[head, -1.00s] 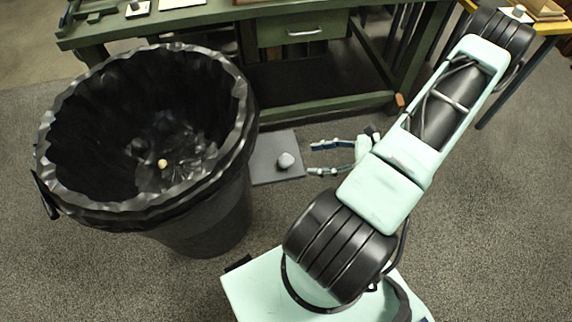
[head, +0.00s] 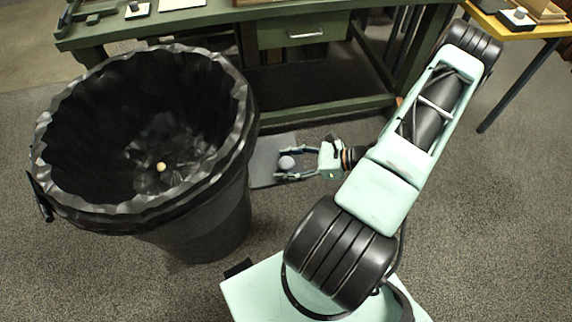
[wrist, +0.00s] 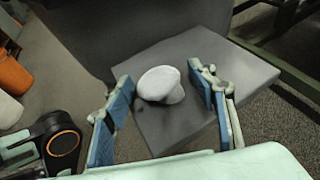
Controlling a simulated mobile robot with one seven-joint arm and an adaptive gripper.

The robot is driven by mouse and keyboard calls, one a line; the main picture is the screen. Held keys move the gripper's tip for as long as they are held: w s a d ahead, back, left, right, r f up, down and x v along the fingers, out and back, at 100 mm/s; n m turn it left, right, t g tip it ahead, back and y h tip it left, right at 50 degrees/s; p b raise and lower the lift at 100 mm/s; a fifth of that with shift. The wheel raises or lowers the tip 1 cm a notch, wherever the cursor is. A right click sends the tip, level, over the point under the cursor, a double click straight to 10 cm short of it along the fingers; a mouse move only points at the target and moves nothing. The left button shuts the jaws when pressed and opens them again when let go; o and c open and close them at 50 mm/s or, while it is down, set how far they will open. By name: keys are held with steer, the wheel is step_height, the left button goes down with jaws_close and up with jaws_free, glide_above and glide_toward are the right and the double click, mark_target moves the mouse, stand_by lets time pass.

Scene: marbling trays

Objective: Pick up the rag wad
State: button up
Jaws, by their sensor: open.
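The rag wad (head: 286,162) is a small pale grey lump resting on a flat grey mat (head: 262,172) on the floor, just right of the bin. My gripper (head: 284,163) is open, low over the mat, with its fingers either side of the wad. In the wrist view the wad (wrist: 161,85) lies between the two blue-padded fingertips of my gripper (wrist: 162,95), with a gap on each side. The grey mat (wrist: 180,128) shows around and beyond it.
A large black-lined bin (head: 215,215) stands close on the left, with a small yellowish item (head: 161,166) inside. A green workbench (head: 340,107) stands behind the mat. A yellow table (head: 540,28) is at the upper right. Carpet is clear at the right.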

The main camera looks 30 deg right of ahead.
steer(key=c, duration=0.9)
steer(key=shift+r, duration=0.1)
steer(key=shift+c, duration=0.2)
